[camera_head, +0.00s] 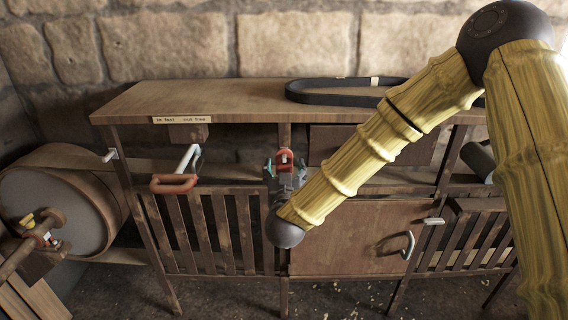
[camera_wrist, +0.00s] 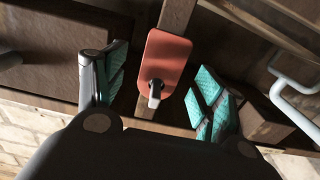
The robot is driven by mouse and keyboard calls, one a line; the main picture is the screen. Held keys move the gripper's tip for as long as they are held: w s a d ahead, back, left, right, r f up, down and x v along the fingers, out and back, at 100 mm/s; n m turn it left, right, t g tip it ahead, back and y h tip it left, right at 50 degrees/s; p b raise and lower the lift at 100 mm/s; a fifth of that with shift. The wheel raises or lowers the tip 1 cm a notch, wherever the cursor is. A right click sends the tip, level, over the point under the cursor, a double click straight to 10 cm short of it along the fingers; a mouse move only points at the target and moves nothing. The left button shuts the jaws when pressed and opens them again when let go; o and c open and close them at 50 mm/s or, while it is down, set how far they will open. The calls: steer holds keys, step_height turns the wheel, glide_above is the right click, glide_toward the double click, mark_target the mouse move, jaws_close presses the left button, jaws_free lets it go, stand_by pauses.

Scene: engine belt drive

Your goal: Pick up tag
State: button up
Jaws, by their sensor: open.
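The tag is a flat orange-red plate with rounded corners (camera_wrist: 168,57) in the wrist view, with a small light peg or hook at its lower end. In the head view the tag (camera_head: 285,156) shows as a small red patch in front of the cabinet's middle post. My gripper (camera_wrist: 160,82) is open, with one teal-padded finger on each side of the tag and visible gaps between. In the head view my gripper (camera_head: 285,172) is at the middle post, and its body hides part of the tag. Whether the fingers reach the tag's depth is hard to tell.
The wooden cabinet (camera_head: 230,97) carries a black belt (camera_head: 340,99) and a label strip (camera_head: 182,120). A lever with an orange grip (camera_head: 173,184) juts out left of my gripper. A door handle (camera_head: 409,245) is at right. A wooden drum (camera_head: 60,210) stands at far left.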

mark_target(284, 164)
steer(key=shift+w+f, duration=0.15)
steer(key=shift+w, duration=1.75)
steer(key=c, duration=1)
